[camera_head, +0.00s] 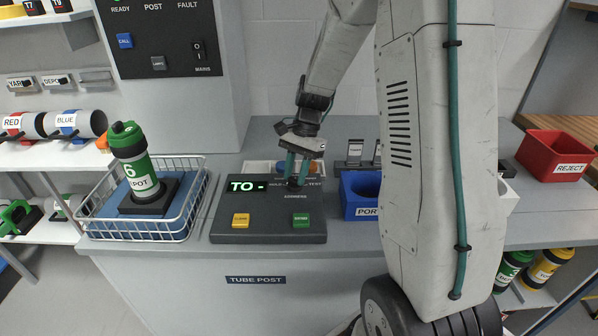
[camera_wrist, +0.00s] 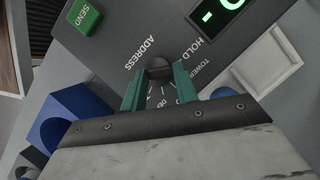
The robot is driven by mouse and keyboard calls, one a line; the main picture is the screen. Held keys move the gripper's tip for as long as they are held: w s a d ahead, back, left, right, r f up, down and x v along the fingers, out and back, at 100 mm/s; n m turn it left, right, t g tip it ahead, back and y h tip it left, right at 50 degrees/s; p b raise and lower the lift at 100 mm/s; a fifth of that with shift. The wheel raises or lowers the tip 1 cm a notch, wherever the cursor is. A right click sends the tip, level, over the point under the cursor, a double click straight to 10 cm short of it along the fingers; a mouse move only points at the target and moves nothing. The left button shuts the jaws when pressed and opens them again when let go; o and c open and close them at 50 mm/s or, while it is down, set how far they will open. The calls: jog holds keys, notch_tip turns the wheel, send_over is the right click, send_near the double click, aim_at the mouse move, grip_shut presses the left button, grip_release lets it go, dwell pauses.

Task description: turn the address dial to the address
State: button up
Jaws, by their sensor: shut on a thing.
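The address dial (camera_wrist: 158,66) is a dark knob on the grey console (camera_head: 262,226), between the words ADDRESS and HOLD. Its printed scale is partly covered; TOWER and part of another label show in the wrist view. My gripper (camera_wrist: 156,88) comes down from above with its two green fingers shut on the dial, one on each side. In the head view my gripper (camera_head: 297,178) hides most of the dial. The dial's pointer is hidden.
A yellow button (camera_head: 240,220) and a green button (camera_head: 302,220) sit at the console's front. A wire basket (camera_head: 138,232) with a green carrier (camera_head: 134,160) stands to the left. A blue bin (camera_head: 358,205) stands to the right, a red REJECT bin (camera_head: 556,155) farther right.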

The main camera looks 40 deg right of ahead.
jog(key=shift+s+a+f+n+g, duration=0.15)
jog(key=shift+n+g, duration=0.35)
jog(key=shift+n, duration=0.8)
jog(key=shift+n+h, duration=0.3)
jog(key=o, duration=1)
jog(key=shift+c, duration=0.2)
jog(key=shift+r, duration=0.3)
jog(key=v, duration=0.7)
jog(key=shift+r, duration=0.15)
